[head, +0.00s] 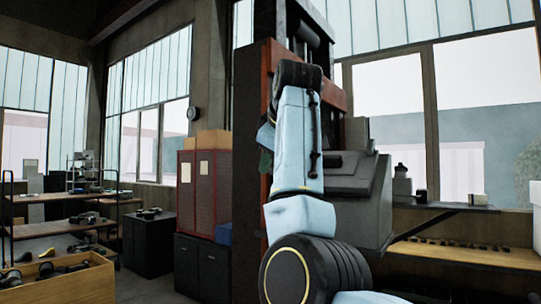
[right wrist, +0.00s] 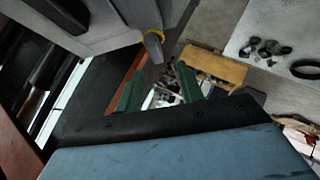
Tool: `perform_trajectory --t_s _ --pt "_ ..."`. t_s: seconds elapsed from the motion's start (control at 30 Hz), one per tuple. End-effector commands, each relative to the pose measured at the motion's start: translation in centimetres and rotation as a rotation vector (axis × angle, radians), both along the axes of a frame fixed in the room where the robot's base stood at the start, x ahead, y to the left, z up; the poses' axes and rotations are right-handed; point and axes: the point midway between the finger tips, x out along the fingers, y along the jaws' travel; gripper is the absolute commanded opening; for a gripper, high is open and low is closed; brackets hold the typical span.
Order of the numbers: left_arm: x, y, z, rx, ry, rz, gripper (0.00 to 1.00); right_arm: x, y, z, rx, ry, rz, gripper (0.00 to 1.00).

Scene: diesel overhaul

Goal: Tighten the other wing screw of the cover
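My right arm rises through the middle of the head view, and my right gripper (head: 264,158) is partly hidden behind it, beside the red and dark machine frame. In the right wrist view its two green fingers (right wrist: 157,90) stand apart with nothing held between them. A small yellow curved piece (right wrist: 154,37) shows beyond the fingers by a grey part; I cannot tell what it is. A grey machine housing (head: 358,188) stands behind my arm in the head view. I cannot make out the cover or its wing screws. My left gripper is not in view.
The red machine frame (head: 334,94) is close behind my arm. A shelf (head: 455,206) and a wooden bench (head: 470,254) are at right. A red cabinet (head: 206,188) stands left of the machine. A wooden crate (head: 70,284) with parts is at the lower left.

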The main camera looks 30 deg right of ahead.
Motion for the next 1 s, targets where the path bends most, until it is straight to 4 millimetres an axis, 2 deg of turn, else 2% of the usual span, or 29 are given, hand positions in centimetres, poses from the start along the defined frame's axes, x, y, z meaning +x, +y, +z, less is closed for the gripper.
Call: perform_trajectory --t_s 0.63,0.97,1.0 --pt "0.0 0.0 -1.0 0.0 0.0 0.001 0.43 0.8 -1.4 -2.2 0.0 0.001 -0.001 0.37" --pt "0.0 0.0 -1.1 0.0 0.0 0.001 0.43 0.9 -1.5 -2.3 0.0 0.0 0.0 0.37" --pt "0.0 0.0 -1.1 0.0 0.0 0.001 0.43 0.9 -1.5 -2.3 0.0 0.0 0.0 0.35"
